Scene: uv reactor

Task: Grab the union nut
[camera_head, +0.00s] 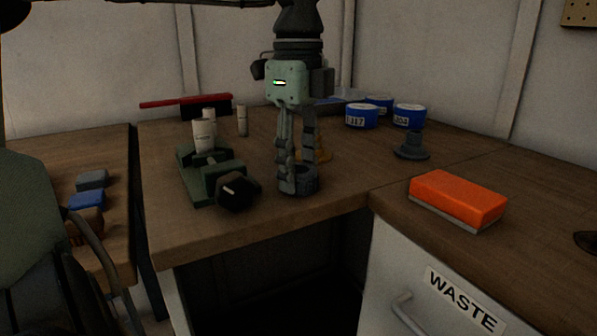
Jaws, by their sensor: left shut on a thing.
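My left gripper (299,178) comes down from the top of the head view, fingers pointing at the wooden bench. It is shut on the union nut (303,184), a dark grey ring at the fingertips, at or just above the bench top near its front edge. I cannot tell whether the nut touches the wood. The fingers hide part of the ring. My right gripper is not in view.
A green vise-like fixture (195,185) with a black knob (237,193) stands left of the nut. Blue tins (362,116), a grey flanged part (411,146) and an orange sponge (457,198) are to the right. A brass-coloured piece (322,155) sits behind the fingers. Bench between is clear.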

